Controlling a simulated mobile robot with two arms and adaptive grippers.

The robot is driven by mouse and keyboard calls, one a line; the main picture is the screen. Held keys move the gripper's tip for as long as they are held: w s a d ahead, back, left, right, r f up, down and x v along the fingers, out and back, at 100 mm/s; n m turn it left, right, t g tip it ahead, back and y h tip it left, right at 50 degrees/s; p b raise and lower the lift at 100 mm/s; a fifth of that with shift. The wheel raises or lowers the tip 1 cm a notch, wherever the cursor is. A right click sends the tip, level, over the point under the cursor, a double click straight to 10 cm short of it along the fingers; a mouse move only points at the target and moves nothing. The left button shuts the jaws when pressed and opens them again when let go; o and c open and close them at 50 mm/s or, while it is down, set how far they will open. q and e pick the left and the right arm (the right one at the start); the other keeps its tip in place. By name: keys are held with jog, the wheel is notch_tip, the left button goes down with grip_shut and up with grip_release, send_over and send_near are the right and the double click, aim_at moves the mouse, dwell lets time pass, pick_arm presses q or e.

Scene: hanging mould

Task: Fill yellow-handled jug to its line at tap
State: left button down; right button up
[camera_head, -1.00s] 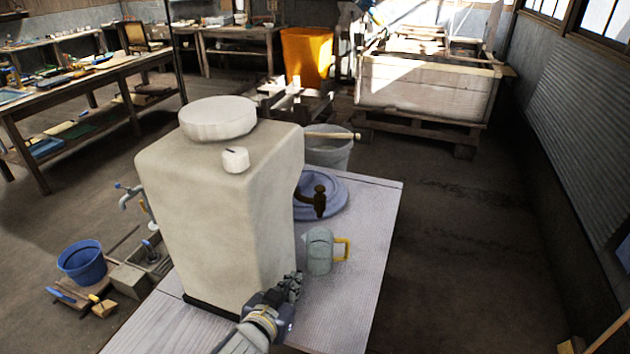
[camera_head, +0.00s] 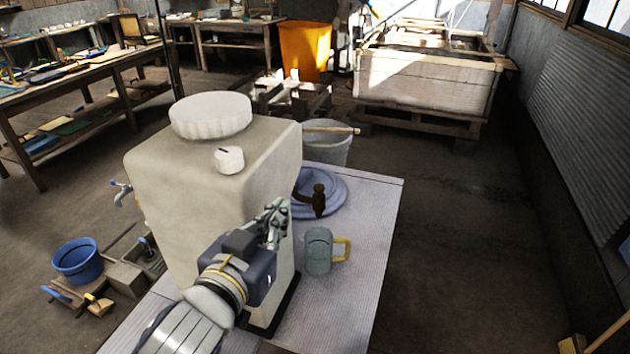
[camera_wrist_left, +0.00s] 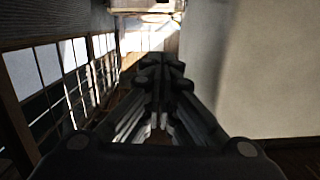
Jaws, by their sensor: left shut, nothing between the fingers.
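The jug (camera_head: 318,252) is grey-green with a yellow handle (camera_head: 343,250) on its right side. It stands upright on the table, below and a little in front of the tap. The brown tap (camera_head: 318,200) sticks out from the right side of a large beige water tank (camera_head: 215,190). My left gripper (camera_head: 276,215) is shut and empty, in front of the tank's right face, up and left of the jug. In the left wrist view its closed fingers (camera_wrist_left: 160,85) point along the tank's wall (camera_wrist_left: 255,70). The jug's fill line and water level cannot be made out. My right gripper is not in view.
A blue-violet round lid or dish (camera_head: 335,190) lies behind the tap. A grey bucket (camera_head: 330,150) with a stick across it stands behind the table. A blue bucket (camera_head: 78,262) is on the left.

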pick_arm(q)
jog(key=p, duration=0.3)
send_over(319, 190)
jog(key=s, duration=0.2)
notch_tip(319, 190, down, 3)
jog(key=f, duration=0.4)
jog(key=shift+w+a, duration=0.25)
jog(key=shift+a, duration=0.05)
